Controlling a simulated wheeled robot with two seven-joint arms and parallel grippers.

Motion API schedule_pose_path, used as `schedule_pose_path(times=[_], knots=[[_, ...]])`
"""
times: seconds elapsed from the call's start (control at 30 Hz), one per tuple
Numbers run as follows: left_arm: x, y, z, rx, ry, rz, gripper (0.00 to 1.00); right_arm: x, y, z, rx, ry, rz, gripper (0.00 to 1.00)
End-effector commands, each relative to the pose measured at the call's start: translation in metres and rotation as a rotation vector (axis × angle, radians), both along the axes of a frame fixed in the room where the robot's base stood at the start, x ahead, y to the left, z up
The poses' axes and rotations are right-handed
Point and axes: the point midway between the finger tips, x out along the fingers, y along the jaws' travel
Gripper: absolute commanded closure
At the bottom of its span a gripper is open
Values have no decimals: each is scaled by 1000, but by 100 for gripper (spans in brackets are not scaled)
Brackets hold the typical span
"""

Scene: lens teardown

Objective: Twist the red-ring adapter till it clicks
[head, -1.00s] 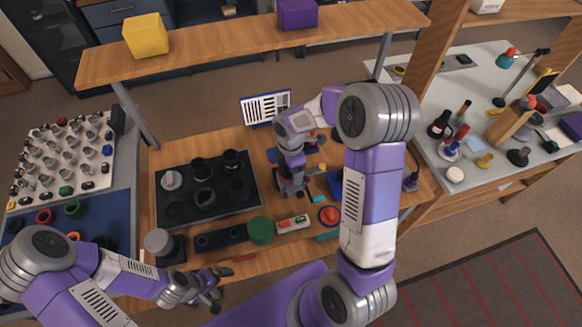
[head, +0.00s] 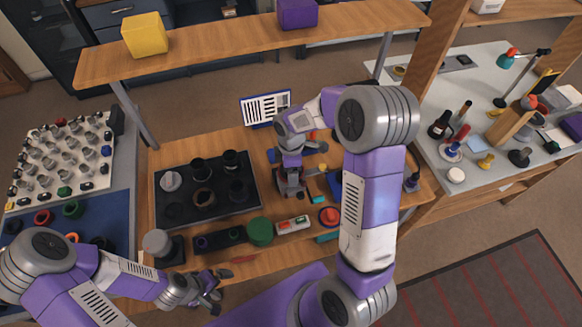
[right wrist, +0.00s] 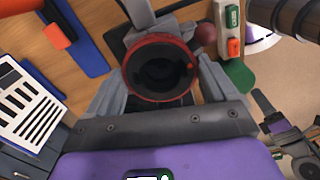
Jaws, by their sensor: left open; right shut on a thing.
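The red-ring adapter (right wrist: 132,84) shows in the right wrist view as a dark, hollow round piece with a red rim and a small red dot on its right inner side. My right gripper (right wrist: 160,78) is shut on it, one finger on each side. In the head view my right gripper (head: 290,186) points down over the middle of the bench, and the adapter cannot be made out beneath it. My left gripper (head: 212,290) is open and empty near the bench's front edge, left of the right gripper.
A black tray (head: 222,211) with several dark round parts lies left of the right gripper. A green cylinder (head: 260,232), a box with red and green buttons (head: 293,225) and a red round piece (head: 329,216) stand in front. A striped card (head: 266,107) stands behind.

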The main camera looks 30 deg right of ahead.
Motion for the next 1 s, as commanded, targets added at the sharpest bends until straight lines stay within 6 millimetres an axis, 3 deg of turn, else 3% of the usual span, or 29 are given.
schedule_pose_path(times=[0.07, 0.1, 0.17, 0.47, 0.8, 1.0], knots=[[0, 0, 0, 0, 0, 0, 0, 0, 0, 0, 0, 0, 1, 65], [0, 0, 0, 0, 0, 0, 0, 0, 0, 0, 0, 0, 1, 10], [0, 0, 0, 0, 0, 0, 0, 0, 0, 0, 0, 0, 2, 0], [0, 0, 1, 0, 0, 0, 0, 0, 0, 5, 0, -1, 3, 0], [0, 0, 8, 0, 0, 0, 0, 1, 0, 59, 0, -3, 2, 0], [0, 0, 10, 0, 0, 0, 0, 0, 0, 75, 0, -2, 2, 0]])
